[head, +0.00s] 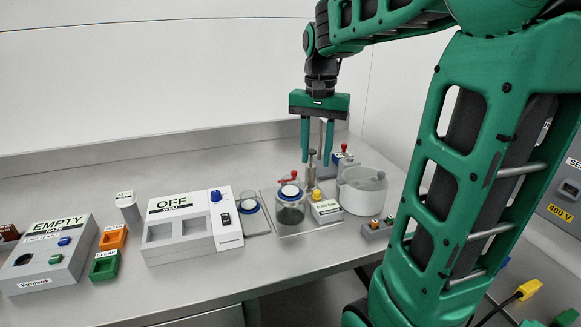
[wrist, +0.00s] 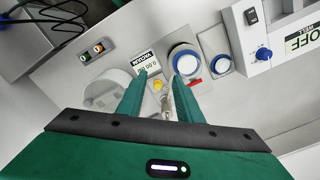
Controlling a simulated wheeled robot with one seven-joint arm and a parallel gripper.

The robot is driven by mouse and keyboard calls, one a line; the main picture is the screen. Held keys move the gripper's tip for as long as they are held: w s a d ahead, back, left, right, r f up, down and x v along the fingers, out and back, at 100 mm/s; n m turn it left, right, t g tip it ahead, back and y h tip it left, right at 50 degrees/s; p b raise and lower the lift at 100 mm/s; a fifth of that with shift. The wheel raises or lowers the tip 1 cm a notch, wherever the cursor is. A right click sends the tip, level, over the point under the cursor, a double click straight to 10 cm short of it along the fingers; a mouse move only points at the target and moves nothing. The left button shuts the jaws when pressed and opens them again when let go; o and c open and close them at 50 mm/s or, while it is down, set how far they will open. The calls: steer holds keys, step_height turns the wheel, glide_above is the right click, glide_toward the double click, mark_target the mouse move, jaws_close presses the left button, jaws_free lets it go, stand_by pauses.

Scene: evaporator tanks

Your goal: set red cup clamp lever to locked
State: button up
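A red lever handle (head: 288,178) stands at the back edge of a glass cup (head: 290,208) with a white and blue lid. In the wrist view, the cup lid (wrist: 187,63) is beyond the right finger, with a bit of red (wrist: 194,82) beside it, mostly hidden. A second red handle (head: 343,148) tops a small block with a blue part farther back right. My gripper (head: 317,161) points down with its fingers apart and empty, right of and above the first red handle. The wrist view also shows my gripper (wrist: 160,82) open.
A yellow knob (head: 316,194) and a vacuum display (head: 326,211) are right of the cup. A metal post rises behind the fingers. The OFF balance (head: 190,225) is to the left.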

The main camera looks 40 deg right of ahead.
steer(key=w+r+m, duration=0.2)
steer(key=w, duration=0.7)
step_height(320, 180, down, 10)
jaws_close()
